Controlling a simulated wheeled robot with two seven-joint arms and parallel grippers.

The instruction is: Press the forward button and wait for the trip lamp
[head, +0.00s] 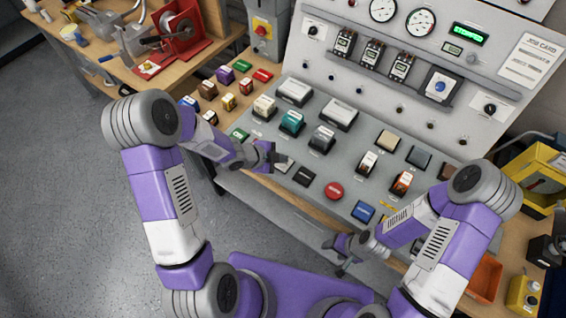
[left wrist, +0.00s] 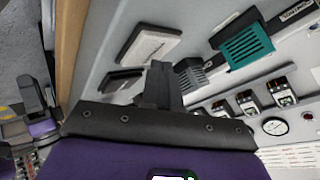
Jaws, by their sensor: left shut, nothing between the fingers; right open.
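My left gripper (head: 276,157) is shut and empty over the front left of the sloped grey console (head: 255,165). In the left wrist view its closed fingers (left wrist: 160,82) point at the console, beside a pale block (left wrist: 150,45) and a dark block (left wrist: 122,80). A pale flat key (head: 284,164) lies right by its fingertips; I cannot tell whether they touch. No label reads as forward, and I cannot tell which lamp is the trip lamp. My right gripper (head: 342,262) is open at the front edge.
Teal (head: 291,123) and grey (head: 321,138) blocks stand on the console beyond my left gripper. The upright panel carries gauges (head: 420,22), a green lit display (head: 467,33) and small dark round fittings (head: 360,90). An orange bin (head: 485,278) is at the right.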

